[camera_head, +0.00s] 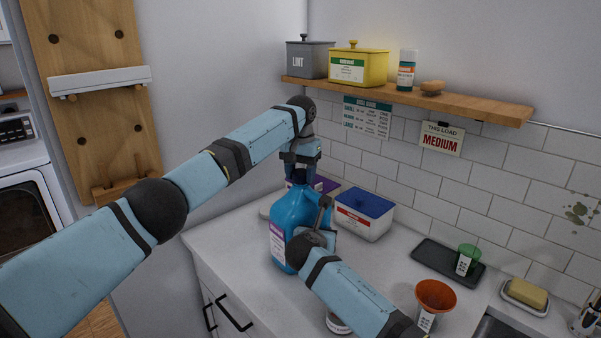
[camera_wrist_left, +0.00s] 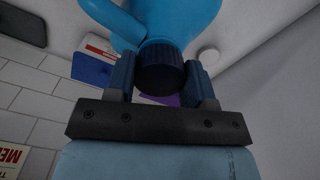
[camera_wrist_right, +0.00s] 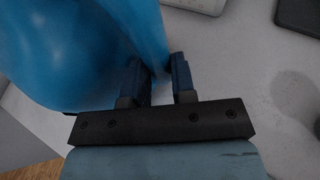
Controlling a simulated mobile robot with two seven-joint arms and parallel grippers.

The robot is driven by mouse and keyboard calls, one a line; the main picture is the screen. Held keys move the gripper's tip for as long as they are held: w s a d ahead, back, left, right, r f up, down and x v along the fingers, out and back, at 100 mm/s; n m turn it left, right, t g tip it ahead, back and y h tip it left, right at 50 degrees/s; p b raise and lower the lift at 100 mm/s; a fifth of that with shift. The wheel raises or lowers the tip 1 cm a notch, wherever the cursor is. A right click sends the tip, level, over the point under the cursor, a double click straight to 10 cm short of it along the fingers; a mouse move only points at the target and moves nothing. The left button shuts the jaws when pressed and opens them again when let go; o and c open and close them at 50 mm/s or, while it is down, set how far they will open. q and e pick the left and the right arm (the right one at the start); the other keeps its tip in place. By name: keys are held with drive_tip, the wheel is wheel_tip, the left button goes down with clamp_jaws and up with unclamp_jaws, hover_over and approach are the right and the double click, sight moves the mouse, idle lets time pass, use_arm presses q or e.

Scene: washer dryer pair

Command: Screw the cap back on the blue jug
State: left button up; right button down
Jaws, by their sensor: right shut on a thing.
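The blue jug (camera_head: 287,213) stands upright on the counter, its label facing front left. My left gripper (camera_head: 301,168) points down over its top. In the left wrist view the dark ribbed cap (camera_wrist_left: 161,68) sits at the jug's mouth, between the two fingers of my left gripper (camera_wrist_left: 160,82). The fingers are spread on either side of the cap; whether its threads are engaged cannot be seen. My right gripper (camera_wrist_right: 157,82) is shut on the jug's handle (camera_wrist_right: 148,35). In the head view its fingers are mostly hidden by its wrist.
A white tub with a blue lid (camera_head: 363,219) stands right behind the jug. A wooden shelf (camera_head: 470,105) hangs above.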

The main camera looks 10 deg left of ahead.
use_arm(q)
drive_tip(key=shift+c, duration=0.3)
use_arm(e)
drive_tip(key=shift+f, duration=0.15)
use_arm(q)
drive_tip(key=o, duration=1.1)
drive_tip(key=shift+r, duration=0.1)
wheel_tip(320, 180, up, 12)
drive_tip(key=shift+s, duration=0.1)
use_arm(e)
drive_tip(key=c, duration=0.9)
unclamp_jaws()
drive_tip(key=shift+o, duration=0.2)
